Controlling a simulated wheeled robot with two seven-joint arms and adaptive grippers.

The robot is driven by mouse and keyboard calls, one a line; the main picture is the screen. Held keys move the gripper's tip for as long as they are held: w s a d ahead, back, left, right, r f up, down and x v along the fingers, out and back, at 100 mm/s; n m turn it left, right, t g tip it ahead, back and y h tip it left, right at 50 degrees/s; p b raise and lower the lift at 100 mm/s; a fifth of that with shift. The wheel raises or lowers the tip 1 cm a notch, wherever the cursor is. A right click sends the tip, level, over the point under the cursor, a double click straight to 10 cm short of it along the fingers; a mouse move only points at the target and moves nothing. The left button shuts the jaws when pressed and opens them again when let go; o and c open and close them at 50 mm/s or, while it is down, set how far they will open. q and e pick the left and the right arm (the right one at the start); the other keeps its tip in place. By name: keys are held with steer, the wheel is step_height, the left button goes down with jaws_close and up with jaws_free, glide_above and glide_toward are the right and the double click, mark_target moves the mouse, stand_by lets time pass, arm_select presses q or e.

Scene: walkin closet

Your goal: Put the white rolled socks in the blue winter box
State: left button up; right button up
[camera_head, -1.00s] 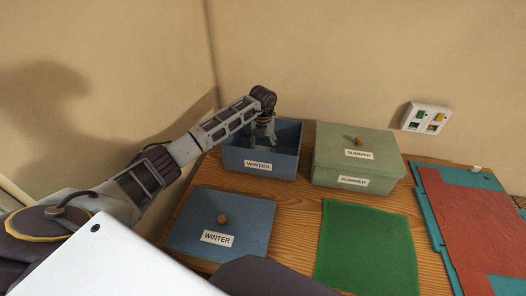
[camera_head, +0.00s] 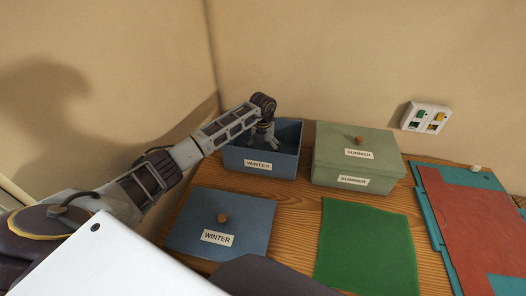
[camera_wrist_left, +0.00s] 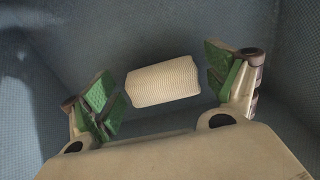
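The white rolled socks (camera_wrist_left: 162,80) lie inside the open blue winter box (camera_head: 290,160), in the left wrist view. They sit between the two green-padded fingers of my left gripper (camera_wrist_left: 163,88), with small gaps at both sides. In the head view my left gripper (camera_head: 263,140) reaches down into the blue box and is open. The socks are hidden there by the box's front wall and the gripper. The blue winter lid (camera_head: 255,222) with a round brown knob lies flat on the wooden table in front of the box. My right gripper is not in view.
A closed green summer box (camera_head: 335,148) stands right of the blue box. A green cloth (camera_head: 367,250) lies in front of it. A red and teal flat item (camera_head: 470,225) lies at the right. A switch panel (camera_head: 425,118) is on the back wall.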

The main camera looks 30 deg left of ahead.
arm_select(q)
steer(key=shift+r, duration=0.9)
step_height(320, 180, up, 10)
steer(key=shift+r, duration=0.2)
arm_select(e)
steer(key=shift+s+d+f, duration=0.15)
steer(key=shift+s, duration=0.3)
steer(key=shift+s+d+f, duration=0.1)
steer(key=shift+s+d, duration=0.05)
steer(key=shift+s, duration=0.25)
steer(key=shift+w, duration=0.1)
